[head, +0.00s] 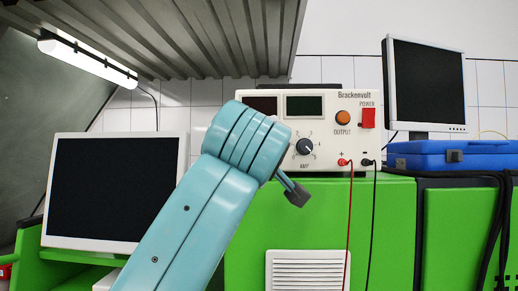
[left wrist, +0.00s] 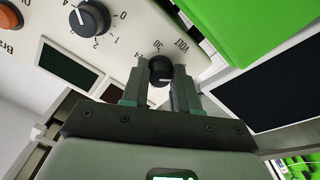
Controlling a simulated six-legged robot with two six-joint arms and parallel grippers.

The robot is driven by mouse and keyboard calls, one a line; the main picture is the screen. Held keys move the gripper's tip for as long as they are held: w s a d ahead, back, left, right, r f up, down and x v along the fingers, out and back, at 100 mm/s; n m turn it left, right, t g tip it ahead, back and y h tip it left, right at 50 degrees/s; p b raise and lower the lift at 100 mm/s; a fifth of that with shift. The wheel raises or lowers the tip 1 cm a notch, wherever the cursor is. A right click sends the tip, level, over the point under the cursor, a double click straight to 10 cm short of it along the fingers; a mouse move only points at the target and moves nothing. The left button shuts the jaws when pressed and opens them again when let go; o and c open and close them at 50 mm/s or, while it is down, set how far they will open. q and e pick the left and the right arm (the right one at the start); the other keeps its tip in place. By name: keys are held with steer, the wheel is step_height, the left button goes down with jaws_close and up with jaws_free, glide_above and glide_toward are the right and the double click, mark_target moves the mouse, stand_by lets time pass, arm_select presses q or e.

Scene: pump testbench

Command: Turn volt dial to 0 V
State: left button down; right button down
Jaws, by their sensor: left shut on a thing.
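The volt dial (left wrist: 160,68) is a small black knob with a pale line on the cream power supply, beside the printed word VOLT and the marks 24 and 30. In the left wrist view my left gripper (left wrist: 158,76) is shut on it, one finger on each side. The pale line lies across the knob; the mark it points to is hard to tell. In the head view my teal left arm hides the volt dial, and only a dark part of my left gripper (head: 294,190) shows. My right gripper is in neither view.
The power supply (head: 325,160) stands on a green bench. Right of my arm are the amp dial (head: 304,147), orange output button (head: 343,117) and red power switch (head: 368,118). Red (head: 350,210) and black (head: 374,210) leads hang down its front. A blue case (head: 450,155) stands right.

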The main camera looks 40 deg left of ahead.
arm_select(q)
steer(key=shift+r+n, duration=0.15)
steer(key=shift+n, duration=0.35)
steer(key=c, duration=0.9)
jaws_free()
steer(key=b+v, duration=0.4)
steer(key=v, duration=1.2)
steer(key=shift+s+f, duration=0.15)
steer(key=shift+f, duration=0.05)
